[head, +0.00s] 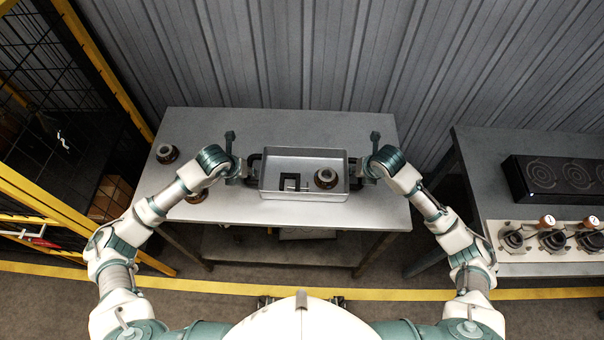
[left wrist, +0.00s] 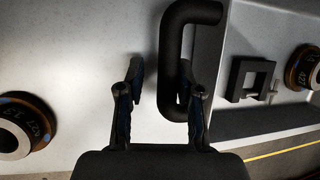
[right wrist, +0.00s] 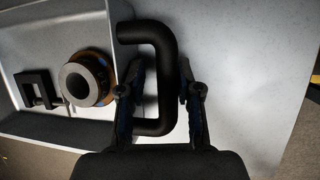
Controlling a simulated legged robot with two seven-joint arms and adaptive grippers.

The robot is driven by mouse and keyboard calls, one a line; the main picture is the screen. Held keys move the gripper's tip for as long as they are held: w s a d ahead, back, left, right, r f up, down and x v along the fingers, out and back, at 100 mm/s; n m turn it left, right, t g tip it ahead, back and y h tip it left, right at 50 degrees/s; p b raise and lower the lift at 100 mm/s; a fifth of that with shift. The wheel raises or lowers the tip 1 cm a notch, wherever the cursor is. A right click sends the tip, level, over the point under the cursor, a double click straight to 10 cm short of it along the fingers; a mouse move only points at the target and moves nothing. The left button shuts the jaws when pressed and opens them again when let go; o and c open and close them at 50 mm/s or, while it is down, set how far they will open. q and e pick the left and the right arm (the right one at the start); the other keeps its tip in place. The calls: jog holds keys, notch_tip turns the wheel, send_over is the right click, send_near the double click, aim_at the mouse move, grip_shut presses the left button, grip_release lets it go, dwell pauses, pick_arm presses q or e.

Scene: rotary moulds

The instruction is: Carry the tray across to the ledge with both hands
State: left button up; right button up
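The tray (head: 262,190) is a grey metal box on the table, with a black handle at each end. Inside it are a black clamp-like bracket (head: 288,182) and a brown-rimmed ring part (head: 326,178). My left gripper (head: 243,171) is at the tray's left end. In the left wrist view its fingers (left wrist: 164,108) are open, with the left handle (left wrist: 176,62) between them, nearer the right finger. My right gripper (head: 364,171) is at the right end. In the right wrist view its fingers (right wrist: 163,102) are open on either side of the right handle (right wrist: 165,70).
Another ring part (head: 167,153) stands on the table (head: 230,122) left of the tray; one more is partly hidden by my left arm. A second bench (head: 475,160) at right, across a gap, bears a black ringed panel (head: 555,178) and several knobbed fixtures. Yellow-framed mesh stands left.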

pick_arm(q)
jog(key=shift+d, duration=0.6)
pick_arm(e)
jog(key=shift+d+f, duration=0.15)
jog(key=shift+d, duration=0.4)
pick_arm(q)
jog(key=shift+d, duration=0.1)
jog(key=shift+c, duration=0.7)
pick_arm(e)
jog(key=shift+d, duration=0.15)
jog(key=shift+c, duration=0.6)
pick_arm(q)
grip_shut()
pick_arm(e)
grip_shut()
pick_arm(q)
jog(key=shift+a, duration=0.4)
pick_arm(e)
jog(key=shift+a, duration=0.4)
pick_arm(q)
jog(key=shift+r, duration=0.1)
pick_arm(e)
jog(key=shift+r, duration=0.2)
